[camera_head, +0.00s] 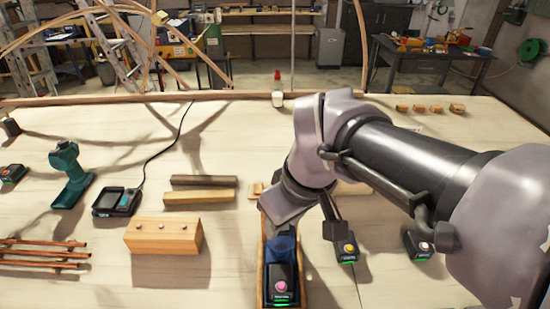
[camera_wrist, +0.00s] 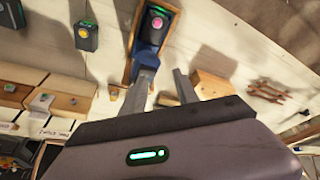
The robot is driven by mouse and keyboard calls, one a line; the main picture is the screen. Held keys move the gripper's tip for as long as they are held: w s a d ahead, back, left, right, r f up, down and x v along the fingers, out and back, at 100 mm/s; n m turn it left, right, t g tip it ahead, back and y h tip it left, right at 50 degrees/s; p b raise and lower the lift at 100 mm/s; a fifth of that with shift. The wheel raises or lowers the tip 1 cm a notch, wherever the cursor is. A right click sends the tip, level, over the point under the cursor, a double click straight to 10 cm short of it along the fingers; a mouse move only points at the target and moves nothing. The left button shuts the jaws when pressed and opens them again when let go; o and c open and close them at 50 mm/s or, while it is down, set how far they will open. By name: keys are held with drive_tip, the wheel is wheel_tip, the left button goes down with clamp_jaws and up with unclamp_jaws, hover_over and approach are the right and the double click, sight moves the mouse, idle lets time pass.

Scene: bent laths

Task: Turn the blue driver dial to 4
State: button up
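A blue driver (camera_head: 283,249) lies in a narrow wooden tray (camera_head: 262,272) at the front middle of the table. A black block with a pink round top and a green light is at its near end. In the wrist view the blue driver (camera_wrist: 149,56) is just beyond my gripper (camera_wrist: 162,78). The two fingers are apart with nothing visibly held between them. The left fingertip is close to or overlaps the driver's blue body; I cannot tell whether they touch. No dial numbers are readable. In the head view my arm hides part of the driver and the fingertips.
Black blocks with a yellow top (camera_head: 348,250) and a pale top (camera_head: 422,247) stand to the right. A wooden block (camera_head: 163,236) and copper-coloured rods (camera_head: 42,255) lie left, with a teal driver (camera_head: 70,176) and a charger (camera_head: 116,202) behind. The table's far middle is mostly clear.

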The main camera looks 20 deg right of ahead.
drive_tip(key=w+d+r+n+g+h+p, duration=0.1)
drive_tip(key=w+d+r+n+g+p, duration=0.2)
drive_tip(key=w+r+n+p, duration=0.9)
drive_tip(key=shift+m, duration=0.5)
drive_tip(key=f+b, duration=0.1)
drive_tip(key=f, duration=0.5)
drive_tip(key=s+f+b, duration=0.1)
drive_tip(key=f+b, duration=0.1)
drive_tip(key=f, duration=0.5)
drive_tip(key=f+b, duration=0.1)
drive_tip(key=f, duration=0.5)
drive_tip(key=shift+s+a+f+b, duration=0.1)
drive_tip(key=shift+s+f+b, duration=0.2)
drive_tip(key=shift+b, duration=0.1)
drive_tip(key=shift+w, duration=0.1)
clamp_jaws()
